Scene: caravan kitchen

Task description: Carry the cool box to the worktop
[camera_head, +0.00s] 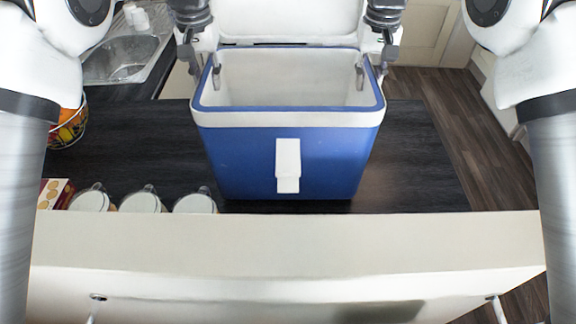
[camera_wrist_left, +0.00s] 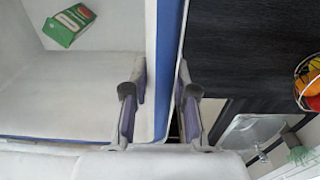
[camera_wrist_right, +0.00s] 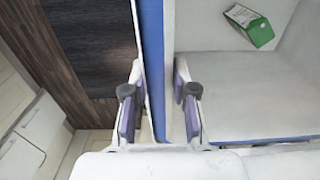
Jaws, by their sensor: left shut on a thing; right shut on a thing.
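The blue and white cool box (camera_head: 240,160) is upright over the dark worktop (camera_head: 420,170), its lid (camera_head: 290,22) open at the back. I cannot tell whether its base touches the worktop. My left gripper (camera_head: 204,78) is shut on the left side wall near the back; it also shows in the left wrist view (camera_wrist_left: 160,105). My right gripper (camera_head: 370,72) is shut on the right side wall, also seen in the right wrist view (camera_wrist_right: 160,105). A green and white carton (camera_wrist_left: 68,25) lies inside the box; it shows in the right wrist view (camera_wrist_right: 248,25) too.
Several lidded jars (camera_head: 142,201) and a small box (camera_head: 54,193) stand at the worktop's front left. A fruit basket (camera_head: 70,125) and a sink (camera_head: 118,60) are further left. A pale ledge (camera_head: 290,235) runs along the front. The worktop right of the box is clear.

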